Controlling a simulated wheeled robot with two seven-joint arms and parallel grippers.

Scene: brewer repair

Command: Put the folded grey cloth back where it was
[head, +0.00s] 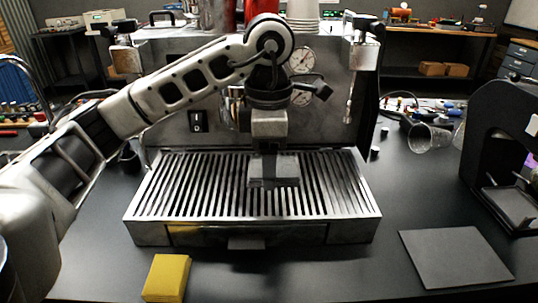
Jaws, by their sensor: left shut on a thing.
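My left arm reaches in from the left, over the espresso machine. My left gripper (270,150) points down above the slatted drip tray (155,212). It is shut on a small grey block-like thing, which looks like the folded grey cloth (273,172). The cloth is at the middle of the tray, toward its back half. It looks to be on or just above the slats; I cannot tell whether it touches them. The fingertips are partly hidden against the machine. My right gripper is not in view.
A yellow folded cloth or pad (166,277) lies at the front left of the black table. A flat dark grey mat (455,257) lies front right, beside a black stand (490,130). A clear cup (428,137) lies tipped at the right. The table between tray and mat is clear.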

